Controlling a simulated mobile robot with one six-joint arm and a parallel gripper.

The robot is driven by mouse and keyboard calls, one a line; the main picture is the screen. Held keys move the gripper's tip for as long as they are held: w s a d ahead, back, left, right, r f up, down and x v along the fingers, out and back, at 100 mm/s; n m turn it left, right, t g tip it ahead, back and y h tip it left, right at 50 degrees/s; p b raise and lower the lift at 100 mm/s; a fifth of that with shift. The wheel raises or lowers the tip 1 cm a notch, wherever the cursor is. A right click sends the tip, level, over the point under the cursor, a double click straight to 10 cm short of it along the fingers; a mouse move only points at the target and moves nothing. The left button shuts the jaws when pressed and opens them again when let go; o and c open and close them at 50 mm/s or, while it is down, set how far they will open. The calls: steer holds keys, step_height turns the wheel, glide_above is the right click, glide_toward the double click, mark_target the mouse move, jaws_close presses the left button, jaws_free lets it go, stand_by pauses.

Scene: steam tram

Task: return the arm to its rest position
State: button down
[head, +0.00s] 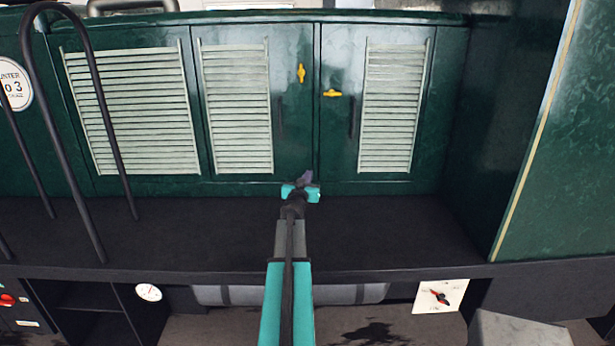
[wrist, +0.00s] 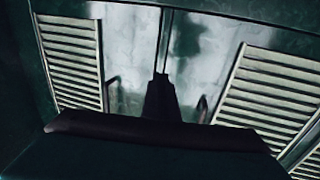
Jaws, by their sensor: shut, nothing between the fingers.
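My arm reaches forward over the dark ledge in the head view. My gripper (head: 303,181) is at its end, in front of the lower part of the green cabinet doors, near the seam between two of them. The gripper is shut and empty. In the wrist view, a dark part of my gripper (wrist: 163,100) points at the door seam, with louvred panels on both sides. I cannot tell from these views how close the fingertips are to the doors.
The green cabinet has louvred panels (head: 236,105) and two yellow latches, one upright (head: 301,73) and one level (head: 332,93). Curved black rails (head: 103,100) stand at the left. A green wall (head: 560,150) closes the right. The dark ledge (head: 400,230) is clear beside my arm.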

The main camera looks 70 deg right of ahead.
stand_by(0.5)
